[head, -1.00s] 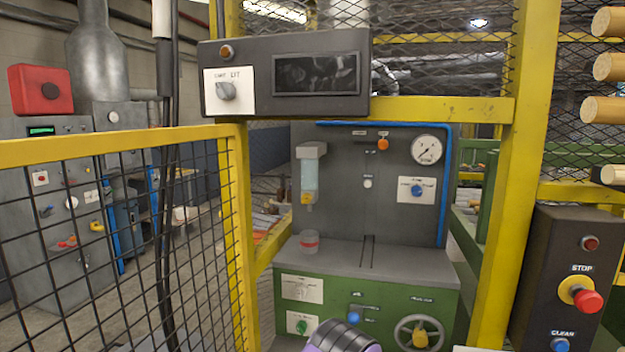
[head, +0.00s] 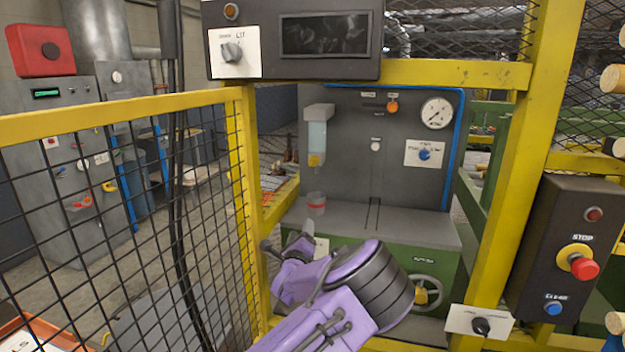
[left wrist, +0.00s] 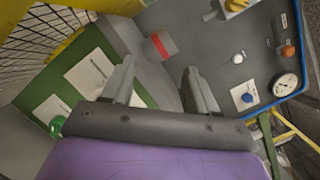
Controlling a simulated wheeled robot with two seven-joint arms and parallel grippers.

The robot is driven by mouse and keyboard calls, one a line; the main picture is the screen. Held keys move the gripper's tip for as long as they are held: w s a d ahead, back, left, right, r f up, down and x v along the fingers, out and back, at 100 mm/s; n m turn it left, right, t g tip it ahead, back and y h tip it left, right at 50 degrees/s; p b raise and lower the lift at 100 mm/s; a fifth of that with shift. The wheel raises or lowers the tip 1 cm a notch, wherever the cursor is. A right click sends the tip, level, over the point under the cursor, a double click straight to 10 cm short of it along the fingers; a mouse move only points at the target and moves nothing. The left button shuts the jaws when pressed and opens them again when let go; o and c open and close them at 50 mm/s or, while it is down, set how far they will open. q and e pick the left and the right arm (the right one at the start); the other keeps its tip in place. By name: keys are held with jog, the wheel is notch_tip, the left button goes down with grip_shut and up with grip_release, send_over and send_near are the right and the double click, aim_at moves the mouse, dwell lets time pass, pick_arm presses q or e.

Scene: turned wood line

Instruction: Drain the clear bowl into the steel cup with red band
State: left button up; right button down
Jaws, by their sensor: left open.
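The clear bowl (head: 317,138) hangs upright on the grey machine panel and has a yellow fitting at its bottom. The left wrist view shows its yellow end (left wrist: 236,5) at the top edge. The steel cup with red band (head: 316,203) stands on the grey ledge below the bowl. It also shows in the left wrist view (left wrist: 158,46), ahead of and between my fingers. My left gripper (head: 288,240) is open and empty, in front of the ledge and apart from the cup. It also shows in the left wrist view (left wrist: 160,70). My right gripper is not in view.
A yellow mesh fence (head: 120,120) stands at the left, and a yellow post (head: 515,170) at the right. A dark display box (head: 300,40) hangs above the opening. A stop-button box (head: 560,250) is at the right. The ledge (head: 420,232) right of the cup is clear.

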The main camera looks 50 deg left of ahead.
aim_at(313, 164)
pick_arm(q)
jog(key=w+r+m+t+y, duration=0.1)
jog(key=w+r+m, duration=0.15)
jog(key=r, duration=0.35)
jog(key=w+r+m+t, duration=0.1)
jog(key=r+m+t, duration=0.15)
jog(key=r, duration=0.35)
jog(key=shift+m+g, duration=0.35)
jog(key=shift+m, duration=0.15)
jog(key=p+x, duration=0.2)
jog(key=x, duration=0.2)
jog(key=p+x, duration=0.2)
jog(key=x, duration=0.3)
jog(key=shift+a+r, duration=0.25)
jog(key=shift+a, duration=0.2)
jog(key=shift+w+a+r, duration=0.15)
jog(key=shift+w+a, duration=0.2)
jog(key=shift+w, duration=0.15)
jog(key=c, duration=1)
